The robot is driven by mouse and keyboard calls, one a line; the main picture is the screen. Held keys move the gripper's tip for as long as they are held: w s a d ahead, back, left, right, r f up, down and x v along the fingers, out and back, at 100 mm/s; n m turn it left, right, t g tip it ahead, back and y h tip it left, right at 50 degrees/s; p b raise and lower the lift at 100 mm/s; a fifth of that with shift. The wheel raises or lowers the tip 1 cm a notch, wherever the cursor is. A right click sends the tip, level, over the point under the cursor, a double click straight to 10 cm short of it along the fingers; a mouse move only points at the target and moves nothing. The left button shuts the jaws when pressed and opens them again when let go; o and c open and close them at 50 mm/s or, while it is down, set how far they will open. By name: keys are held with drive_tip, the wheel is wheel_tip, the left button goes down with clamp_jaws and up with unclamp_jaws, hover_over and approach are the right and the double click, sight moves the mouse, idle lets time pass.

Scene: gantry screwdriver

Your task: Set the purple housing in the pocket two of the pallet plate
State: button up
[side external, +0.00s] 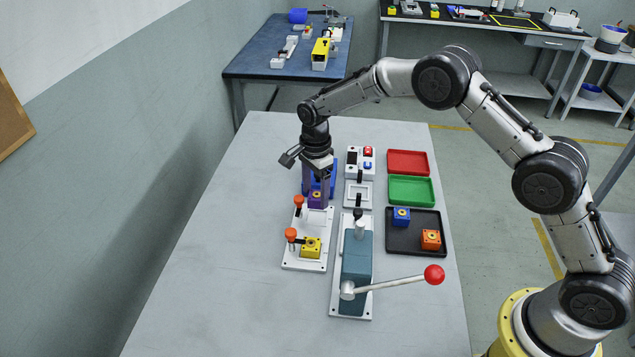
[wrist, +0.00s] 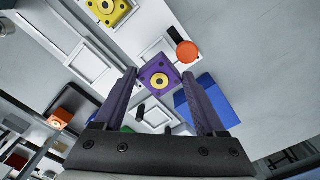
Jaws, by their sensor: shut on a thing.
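The purple housing (side external: 317,200) is a small cube with a yellow ring on its top face. My gripper (side external: 317,192) points down and is shut on it; in the wrist view the housing (wrist: 159,80) sits between the two fingertips. The white pallet plate (side external: 304,264) lies on the table below, and the housing is at its far end. I cannot tell whether the housing touches the plate. A yellow housing (side external: 311,247) sits in the near pocket. Two orange-knobbed clamps, one far (side external: 298,200) and one near (side external: 291,234), stand along the plate's left side.
A blue stand (side external: 325,180) is right behind my gripper. To the right are a teal press (side external: 357,262) with a red-knobbed lever (side external: 434,275), a white frame fixture (side external: 358,195), and a black tray (side external: 416,251) holding blue and orange housings. Green and red trays lie beyond. The table's left is clear.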

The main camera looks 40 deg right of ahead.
sight(316, 205)
drive_tip(key=shift+f, duration=1.85)
drive_tip(key=shift+f, duration=0.7)
idle(0.8)
drive_tip(key=o, duration=1.4)
drive_tip(key=shift+o, duration=0.2)
drive_tip(key=shift+r, duration=0.1)
drive_tip(key=shift+r, duration=3.9)
